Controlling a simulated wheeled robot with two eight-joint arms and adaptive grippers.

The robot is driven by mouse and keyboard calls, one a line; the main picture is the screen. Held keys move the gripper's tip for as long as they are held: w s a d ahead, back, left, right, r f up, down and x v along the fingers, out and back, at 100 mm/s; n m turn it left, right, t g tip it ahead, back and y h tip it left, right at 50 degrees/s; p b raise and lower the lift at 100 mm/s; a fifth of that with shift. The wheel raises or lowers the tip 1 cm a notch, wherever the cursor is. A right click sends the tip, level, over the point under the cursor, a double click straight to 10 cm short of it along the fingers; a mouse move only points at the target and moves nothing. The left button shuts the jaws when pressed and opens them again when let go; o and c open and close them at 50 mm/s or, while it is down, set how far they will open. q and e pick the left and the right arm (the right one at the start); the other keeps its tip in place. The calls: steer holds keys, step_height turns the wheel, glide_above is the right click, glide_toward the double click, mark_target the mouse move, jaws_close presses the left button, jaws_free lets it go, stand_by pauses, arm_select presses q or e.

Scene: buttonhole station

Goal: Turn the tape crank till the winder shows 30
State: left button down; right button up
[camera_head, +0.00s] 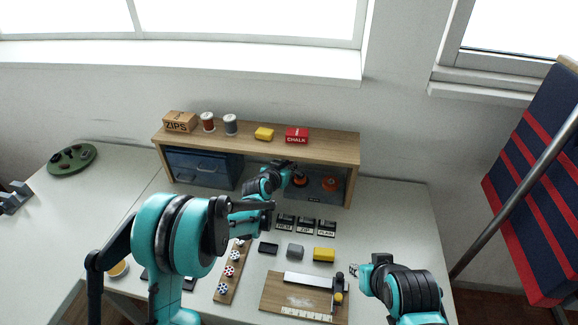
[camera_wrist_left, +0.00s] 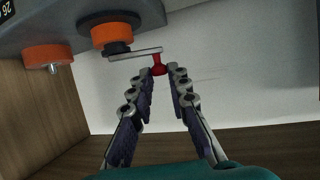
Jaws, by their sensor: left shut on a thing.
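The tape winder (camera_head: 314,188) is a dark grey unit under the wooden shelf, with orange rollers (camera_wrist_left: 112,30) at its front. Its metal crank arm (camera_wrist_left: 136,53) ends in a red knob (camera_wrist_left: 158,65). My left gripper (camera_wrist_left: 160,74) is shut on this knob, its fingertips on either side of it. In the head view my left gripper (camera_head: 294,175) hides the crank. A dark label at the wrist view's top left corner seems to read 26, partly cut off. My right gripper (camera_head: 354,270) hangs near the table's front right; its jaws are too small to read.
The wooden shelf (camera_head: 345,150) stands over the winder, with blue drawers (camera_head: 200,168) on the left. Black labelled blocks (camera_head: 306,226), a yellow block (camera_head: 324,254) and a wooden board (camera_head: 275,292) lie in front. The tabletop at the right is clear.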

stand_by(0.5)
arm_select(q)
steer(key=c, duration=1.5)
jaws_free()
steer(key=shift+w, duration=0.1)
steer(key=v, duration=1.2)
